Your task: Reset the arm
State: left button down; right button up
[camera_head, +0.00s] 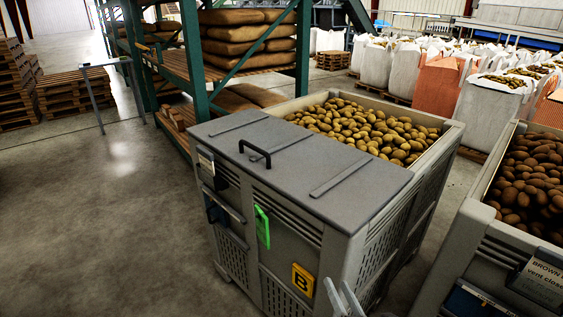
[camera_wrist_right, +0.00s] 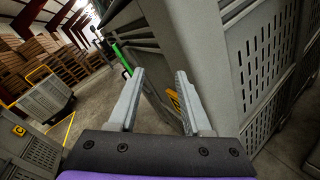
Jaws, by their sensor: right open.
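My right gripper (camera_head: 338,284) is at the bottom edge of the head view, in front of the grey crate (camera_head: 385,245) with the lid. In the right wrist view its two pale fingers (camera_wrist_right: 159,75) stand wide apart with nothing between them. The crate's slotted wall (camera_wrist_right: 268,70) fills the right of that view, close to the fingers; I cannot tell whether they touch it. Most of the right arm is out of the head view. My left gripper does not show.
The crate has a grey lid (camera_head: 310,165) with a black handle (camera_head: 254,152), a green tag (camera_head: 262,227) and a yellow B plate (camera_head: 302,280). Potatoes (camera_head: 370,130) fill its open part. Another potato crate (camera_head: 450,262) stands at right. The floor (camera_head: 110,220) at left is clear.

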jog(key=s+d+f+m+g+h, duration=0.4)
jog(key=s+d+m+g+h, duration=0.3)
jog(key=m, duration=1.3)
jog(key=s+a+f+m+g+y, duration=0.1)
jog(key=s+f+m+g, duration=0.2)
jog(key=s+m, duration=0.35)
jog(key=s+a+f+m+g+y, duration=0.2)
jog(key=s+f+m, duration=0.1)
jog(key=s+m, duration=0.3)
pick_arm(q)
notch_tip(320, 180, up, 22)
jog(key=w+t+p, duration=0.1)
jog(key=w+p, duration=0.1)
jog(key=p, duration=1.7)
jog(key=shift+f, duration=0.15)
pick_arm(e)
notch_tip(320, 180, up, 22)
